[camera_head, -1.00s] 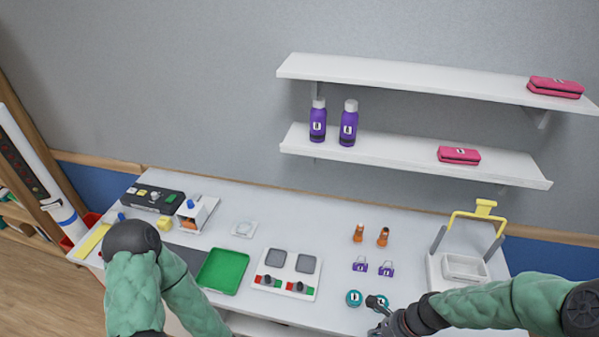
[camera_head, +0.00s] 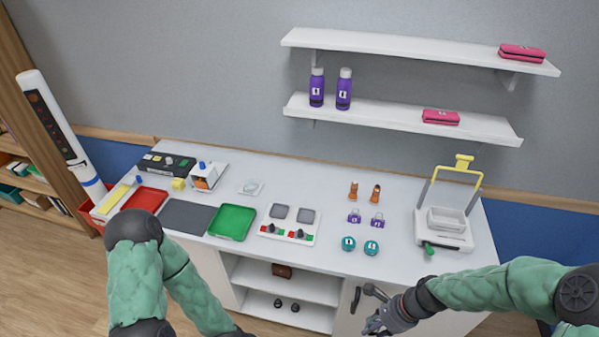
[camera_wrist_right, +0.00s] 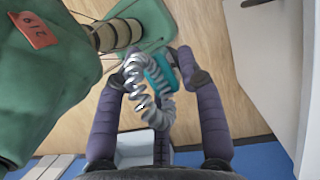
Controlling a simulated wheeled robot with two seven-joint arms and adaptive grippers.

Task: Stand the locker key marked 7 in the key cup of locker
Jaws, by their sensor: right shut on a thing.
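My right gripper (camera_head: 374,314) is in front of the counter, low by the white cabinet door. In the right wrist view its two dark fingers (camera_wrist_right: 160,68) are shut on a grey spiral coil with a teal part (camera_wrist_right: 138,80). I take this to be a locker key on a coil band; no number on it is readable. In the head view the held thing is too small to make out. My left arm is at the lower left of the head view, but its gripper is out of sight. I cannot pick out the locker's key cup in either view.
The counter holds two teal round pieces (camera_head: 371,248), purple clips (camera_head: 354,218), orange figures (camera_head: 376,193), a white stand with a yellow handle (camera_head: 443,238), a green tray (camera_head: 232,222) and a red tray (camera_head: 145,199).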

